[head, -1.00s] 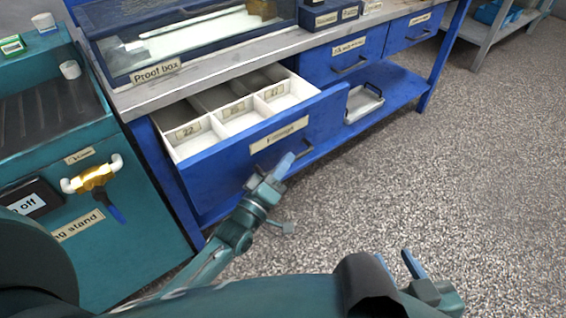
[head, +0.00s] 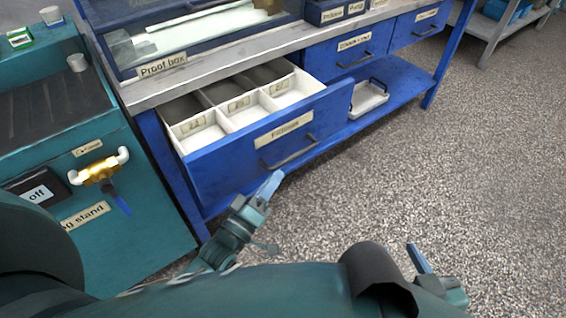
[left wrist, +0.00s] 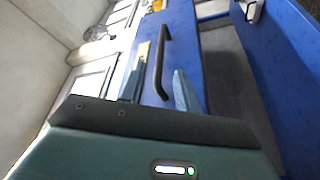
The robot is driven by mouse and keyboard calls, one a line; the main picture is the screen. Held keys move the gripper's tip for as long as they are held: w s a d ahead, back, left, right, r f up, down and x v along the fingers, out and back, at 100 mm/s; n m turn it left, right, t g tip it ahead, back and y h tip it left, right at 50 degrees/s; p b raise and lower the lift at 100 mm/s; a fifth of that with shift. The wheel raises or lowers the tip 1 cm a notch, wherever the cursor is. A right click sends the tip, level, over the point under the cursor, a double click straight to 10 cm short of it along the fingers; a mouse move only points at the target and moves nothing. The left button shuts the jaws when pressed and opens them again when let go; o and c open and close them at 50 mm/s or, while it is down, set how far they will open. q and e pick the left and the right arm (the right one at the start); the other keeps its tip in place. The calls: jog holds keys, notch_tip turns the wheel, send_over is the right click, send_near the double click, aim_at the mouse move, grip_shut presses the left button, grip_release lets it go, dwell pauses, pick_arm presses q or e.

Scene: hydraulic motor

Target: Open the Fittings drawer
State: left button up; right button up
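The Fittings drawer (head: 235,160) is blue and stands pulled out of the workbench, with white compartments showing inside. Its front carries a label reading Fittings (head: 283,131) and a dark bar handle (head: 287,153). My left gripper (head: 266,188) is just below and in front of the handle, apart from it. In the left wrist view its two fingers (left wrist: 158,90) are spread, with the handle (left wrist: 164,60) beyond them and nothing held. My right gripper (head: 430,268) is low at the right over the floor. Only one of its fingers shows clearly.
A teal stand (head: 120,235) with a brass valve (head: 98,171) is close on the left. The Proof box (head: 200,40) sits on the bench top. A white tray (head: 368,97) lies on the lower shelf. Other closed drawers (head: 355,48) are at the right. The floor is clear.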

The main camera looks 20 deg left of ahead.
pick_arm(q)
jog(key=shift+v, duration=2.6)
